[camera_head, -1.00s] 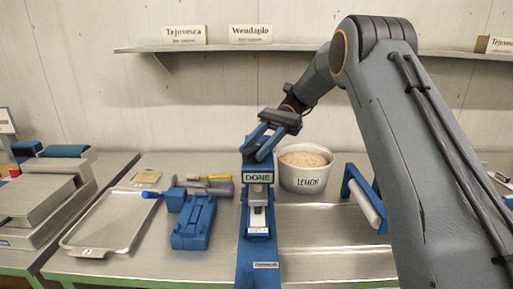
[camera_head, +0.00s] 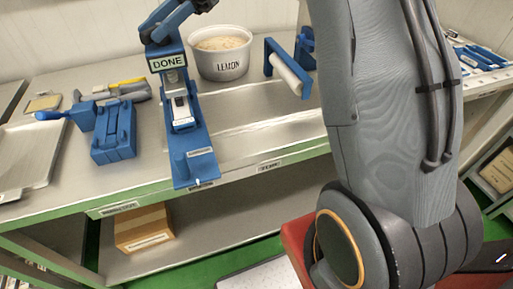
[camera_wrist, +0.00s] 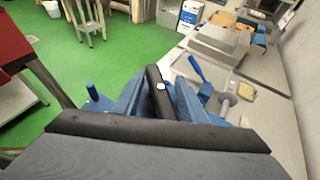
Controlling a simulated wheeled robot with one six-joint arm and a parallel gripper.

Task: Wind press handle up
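The blue press (camera_head: 190,143) stands at the front of the steel bench, with a green-edged DONE sign (camera_head: 167,63) on its head. In the wrist view, a dark bar (camera_wrist: 157,85) with a white dot, seemingly the press handle, lies between the two blue fingers of my gripper (camera_wrist: 160,98). The fingers look closed against its sides. The handle's far end and its joint with the press are hidden.
A white LEMON tub (camera_head: 222,65) stands right behind the press, and a blue frame with a white roller (camera_head: 286,75) is further right. A blue lever tool (camera_head: 113,135) and a metal tray (camera_head: 30,160) are left. A cardboard box (camera_head: 143,228) sits on the lower shelf.

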